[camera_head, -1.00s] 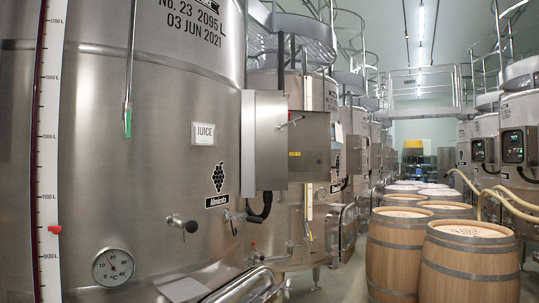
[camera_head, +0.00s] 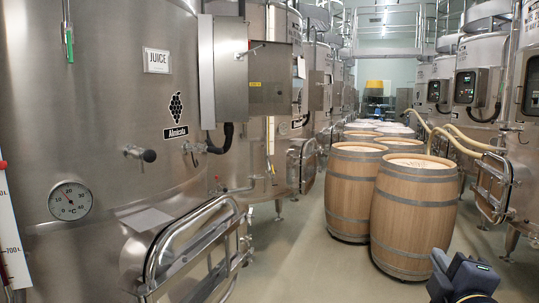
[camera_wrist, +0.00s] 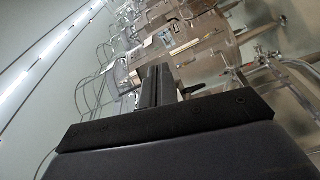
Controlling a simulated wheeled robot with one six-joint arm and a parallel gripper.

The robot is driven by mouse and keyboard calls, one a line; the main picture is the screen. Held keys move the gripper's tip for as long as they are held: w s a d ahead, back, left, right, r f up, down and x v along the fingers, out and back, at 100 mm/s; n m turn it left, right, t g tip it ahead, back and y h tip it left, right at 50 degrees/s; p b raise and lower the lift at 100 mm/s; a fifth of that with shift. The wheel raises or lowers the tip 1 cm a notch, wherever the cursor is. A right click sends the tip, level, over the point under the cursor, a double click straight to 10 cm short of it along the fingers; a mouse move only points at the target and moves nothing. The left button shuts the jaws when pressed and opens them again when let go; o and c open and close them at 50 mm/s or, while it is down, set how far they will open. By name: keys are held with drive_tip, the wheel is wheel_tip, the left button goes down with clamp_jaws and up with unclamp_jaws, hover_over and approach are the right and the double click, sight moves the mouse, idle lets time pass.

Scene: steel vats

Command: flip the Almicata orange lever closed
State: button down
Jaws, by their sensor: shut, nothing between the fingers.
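The steel Almicata vat (camera_head: 100,110) fills the left of the head view, with a grape label (camera_head: 176,132) on its wall. My gripper (camera_wrist: 157,70) is shut and empty in the wrist view, pointing up toward blurred, tilted vats, touching nothing I can see.
A steel hatch with a tubular frame (camera_head: 195,240) juts out from the vat's lower front. A grey control box (camera_head: 222,70) hangs right of the label. Wooden barrels (camera_head: 415,215) line the middle aisle. Free floor (camera_head: 295,255) lies between hatch and barrels.

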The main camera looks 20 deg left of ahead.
drive_tip(key=a+r+n+t+y, duration=0.1)
drive_tip(key=a+r+n+y, duration=0.6)
drive_tip(key=r+n+y, duration=0.5)
drive_tip(key=s+a+r+n+g+y, duration=0.3)
drive_tip(key=n+g, duration=0.4)
drive_tip(key=n, duration=0.4)
drive_tip(key=s+a+r+n+g+y+b, duration=0.1)
drive_tip(key=s+a+r+n+g+y, duration=0.2)
drive_tip(key=s+n+g+y, duration=0.2)
drive_tip(key=n+g+y, duration=0.3)
drive_tip(key=n, duration=0.4)
drive_tip(key=shift+s+a+r+g, duration=0.2)
drive_tip(key=shift+a+g, duration=0.1)
drive_tip(key=shift+a, duration=0.05)
drive_tip(key=shift+w, duration=0.15)
